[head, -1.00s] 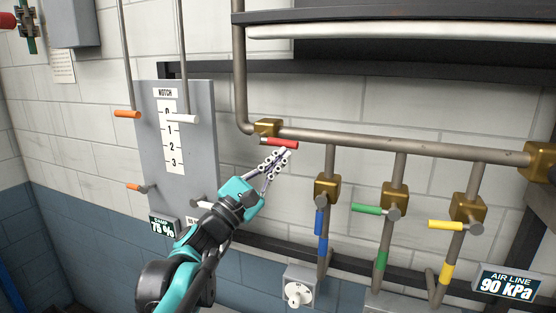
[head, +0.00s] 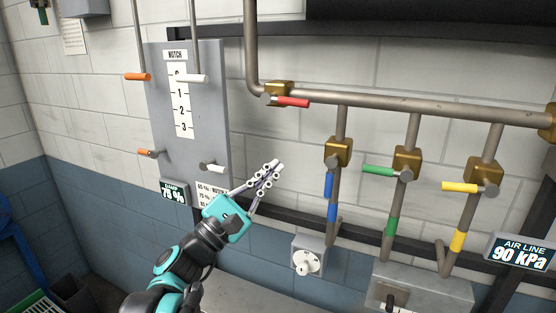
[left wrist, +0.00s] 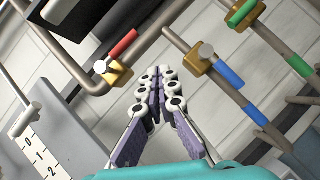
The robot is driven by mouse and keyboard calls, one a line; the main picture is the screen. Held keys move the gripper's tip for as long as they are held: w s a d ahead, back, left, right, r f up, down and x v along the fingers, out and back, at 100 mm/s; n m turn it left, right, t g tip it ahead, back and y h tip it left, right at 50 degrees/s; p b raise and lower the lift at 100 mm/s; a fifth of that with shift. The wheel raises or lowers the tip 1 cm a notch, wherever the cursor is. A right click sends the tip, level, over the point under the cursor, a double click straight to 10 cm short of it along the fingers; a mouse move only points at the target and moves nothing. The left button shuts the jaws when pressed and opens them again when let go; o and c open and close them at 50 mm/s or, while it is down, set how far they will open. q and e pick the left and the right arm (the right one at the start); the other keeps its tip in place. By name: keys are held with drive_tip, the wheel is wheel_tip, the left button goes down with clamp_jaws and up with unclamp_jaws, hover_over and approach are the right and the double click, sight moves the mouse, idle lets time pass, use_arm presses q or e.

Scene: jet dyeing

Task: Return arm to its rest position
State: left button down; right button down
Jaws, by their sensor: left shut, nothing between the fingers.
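My left gripper (head: 275,168) is shut and empty in front of the wall, below the red valve handle (head: 292,102) and apart from it. Its teal body and arm come up from the lower left. In the left wrist view the fingers (left wrist: 155,75) are together at the tips, with nothing between them; the red handle (left wrist: 123,44) lies beyond them to the upper left. My right gripper is not in view.
The grey notch panel (head: 215,120) with orange and white handles is left of my gripper. Pipes with blue (head: 330,185), green (head: 378,169) and yellow (head: 458,187) handles stand to the right. A grey dial box (head: 308,257) sits below. The air line display (head: 522,251) reads 90 kPa.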

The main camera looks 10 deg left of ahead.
use_arm(q)
drive_tip(key=shift+s+f, duration=0.1)
drive_tip(key=shift+s, duration=0.15)
drive_tip(key=shift+w+f, duration=0.1)
drive_tip(key=s+d+f+m+g+y+b, duration=0.25)
drive_tip(key=f+m+b, duration=0.2)
drive_tip(key=f, duration=0.75)
drive_tip(key=s+d+f+m+g+y+b, duration=0.1)
drive_tip(key=s+f+m+g+b, duration=0.3)
drive_tip(key=f, duration=0.8)
drive_tip(key=s+d+f+m+g+y+b, duration=0.15)
drive_tip(key=s+f+m+b, duration=0.35)
drive_tip(key=f, duration=0.7)
drive_tip(key=s+a+f+m+g+y+b, duration=0.1)
drive_tip(key=s+a+f+m+y+b, duration=0.1)
drive_tip(key=f, duration=0.7)
drive_tip(key=s+a+f+m+g+y+b, duration=0.1)
drive_tip(key=s+a+f+m+y+b, duration=0.1)
drive_tip(key=a+f+y+b, duration=0.2)
drive_tip(key=s+a+f+m+g+y+b, duration=0.1)
drive_tip(key=s+a+f+m+y+b, duration=0.1)
drive_tip(key=a+f+b, duration=0.4)
drive_tip(key=a+f+y, duration=0.1)
drive_tip(key=a+f, duration=0.2)
drive_tip(key=f, duration=0.4)
drive_tip(key=shift+s+f+y, duration=0.2)
drive_tip(key=shift+f+y, duration=0.15)
drive_tip(key=shift+y, duration=0.05)
drive_tip(key=shift+m, duration=0.35)
